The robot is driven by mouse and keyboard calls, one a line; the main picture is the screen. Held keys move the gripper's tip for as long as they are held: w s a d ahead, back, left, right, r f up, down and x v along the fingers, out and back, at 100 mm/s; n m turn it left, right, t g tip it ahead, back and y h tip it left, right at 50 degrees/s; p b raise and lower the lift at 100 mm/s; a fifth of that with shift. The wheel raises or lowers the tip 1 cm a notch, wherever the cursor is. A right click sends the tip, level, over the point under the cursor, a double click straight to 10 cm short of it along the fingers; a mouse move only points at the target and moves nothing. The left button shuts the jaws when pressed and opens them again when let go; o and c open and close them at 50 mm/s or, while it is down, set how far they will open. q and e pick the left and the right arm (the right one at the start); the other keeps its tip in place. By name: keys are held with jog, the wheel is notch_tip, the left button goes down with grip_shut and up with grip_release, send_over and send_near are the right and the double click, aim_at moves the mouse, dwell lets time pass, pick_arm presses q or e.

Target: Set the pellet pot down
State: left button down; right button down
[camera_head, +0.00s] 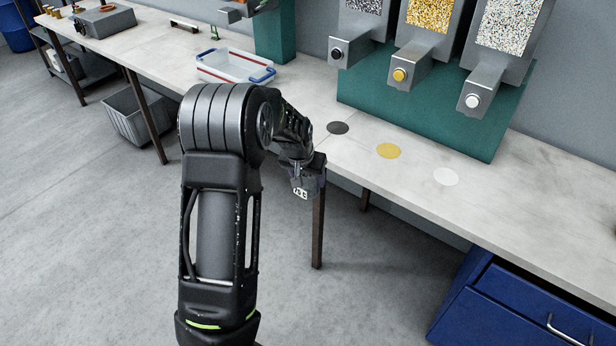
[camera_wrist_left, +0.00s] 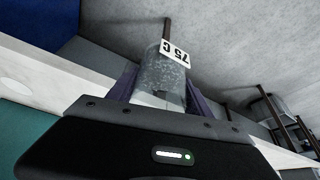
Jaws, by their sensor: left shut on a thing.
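My left gripper (camera_head: 307,168) hangs at the front edge of the bench (camera_head: 345,152), just short of the coloured spots. It is shut on the pellet pot (camera_head: 304,184), which hides most of itself behind the gripper and shows a white label with dark characters. In the left wrist view the pot (camera_wrist_left: 165,82) is a clear, greyish vessel with a "75 C" label, between two purple-tinted fingers. The pot hangs in front of the bench edge, with floor behind it. Whether it holds pellets I cannot tell. My right gripper is not in view.
Three hoppers with dispensers, dark (camera_head: 345,50), yellow (camera_head: 412,62) and white (camera_head: 485,88), stand behind a dark spot (camera_head: 338,127), a yellow spot (camera_head: 389,151) and a white spot (camera_head: 445,176). A clear tray (camera_head: 235,66) sits further left. Bench around the spots is bare.

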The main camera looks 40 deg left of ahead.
pick_arm(q)
jog(key=s+d+f+m, duration=0.1)
jog(key=s+d+f, duration=0.2)
jog(key=d, duration=0.8)
jog(key=s+d+f+m+h, duration=0.1)
jog(key=s+d, duration=0.3)
jog(key=d, duration=0.8)
jog(key=shift+s+d+f+m, duration=0.3)
jog(key=shift+s+f+m, duration=0.1)
jog(key=shift+f+m, duration=0.4)
jog(key=shift+f, duration=0.1)
